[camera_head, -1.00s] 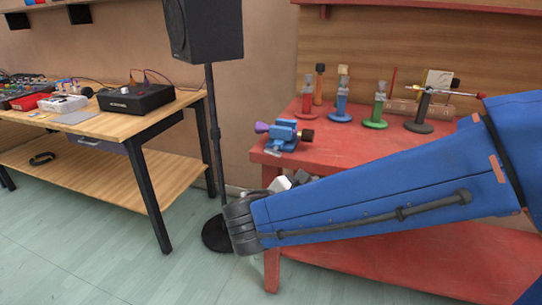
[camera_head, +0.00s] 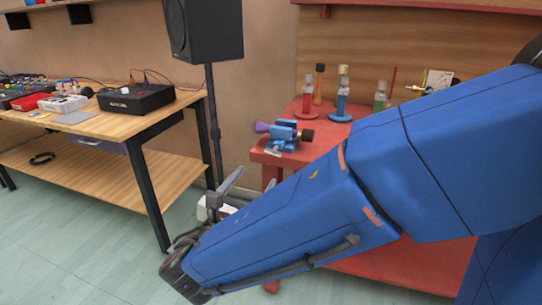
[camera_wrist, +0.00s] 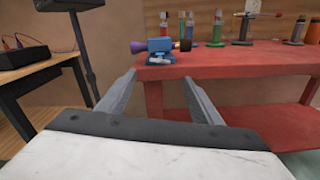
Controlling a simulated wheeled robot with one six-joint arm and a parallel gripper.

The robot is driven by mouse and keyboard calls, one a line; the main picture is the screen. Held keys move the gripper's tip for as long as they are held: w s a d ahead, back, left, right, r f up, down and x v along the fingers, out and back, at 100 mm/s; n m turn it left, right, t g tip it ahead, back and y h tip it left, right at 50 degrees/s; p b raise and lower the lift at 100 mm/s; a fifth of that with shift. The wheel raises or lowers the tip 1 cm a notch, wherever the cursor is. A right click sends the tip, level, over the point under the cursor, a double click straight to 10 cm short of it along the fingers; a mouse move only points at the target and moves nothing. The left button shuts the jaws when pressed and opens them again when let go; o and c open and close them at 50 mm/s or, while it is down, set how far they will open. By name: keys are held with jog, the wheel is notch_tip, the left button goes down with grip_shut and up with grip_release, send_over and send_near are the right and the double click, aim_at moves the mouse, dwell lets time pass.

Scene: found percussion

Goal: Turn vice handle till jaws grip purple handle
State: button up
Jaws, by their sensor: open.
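The blue vice (camera_head: 284,132) stands at the left front corner of the red bench. It also shows in the wrist view (camera_wrist: 159,46), ahead of my fingers. The purple handle (camera_head: 262,127) sticks out to the left of the vice; it also shows in the wrist view (camera_wrist: 137,47). A dark knob with an orange part (camera_head: 306,135) is on the vice's right side. A small grey piece shows at the vice's front; which part is the turning handle is too small to tell. My gripper (camera_wrist: 158,77) is open and empty, below and short of the vice, apart from it.
The red bench (camera_wrist: 240,66) carries several tools in coloured stands behind the vice. A speaker on a black stand (camera_head: 213,120) is left of the bench. A wooden table (camera_head: 120,125) with electronic boxes is farther left. Open floor lies between.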

aim_at(275, 150)
jog(key=x, duration=1.3)
jog(key=shift+w, duration=0.35)
jog(key=shift+d, duration=0.1)
jog(key=c, duration=1.1)
